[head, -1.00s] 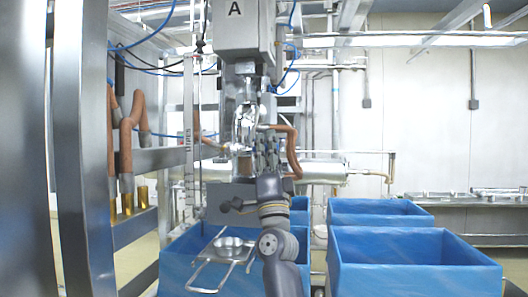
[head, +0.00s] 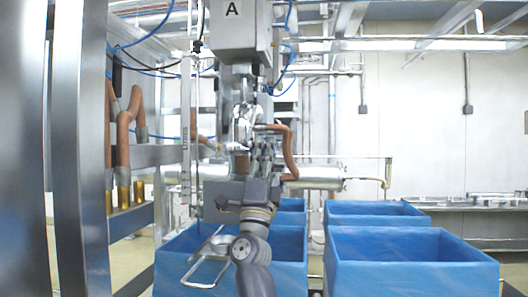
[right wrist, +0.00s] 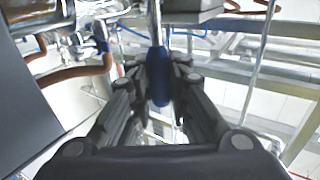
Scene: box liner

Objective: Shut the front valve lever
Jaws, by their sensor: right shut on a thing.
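The front valve lever shows in the right wrist view as a metal rod with a dark blue grip (right wrist: 159,82), hanging roughly upright between my fingers. My right gripper (right wrist: 158,78) is shut on this blue grip. In the head view my right gripper (head: 262,150) is raised in front of the filling machine's metal valve body (head: 245,120), just below the box marked "A" (head: 232,25). The lever cannot be made out there behind the gripper. My left gripper is not in view.
Blue-lined boxes stand below, one in front (head: 185,265) and one at the right (head: 400,260). A metal frame (head: 200,262) hangs beside my arm. Brown hoses (head: 291,150) run close to the gripper. A steel post (head: 82,150) stands at the left.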

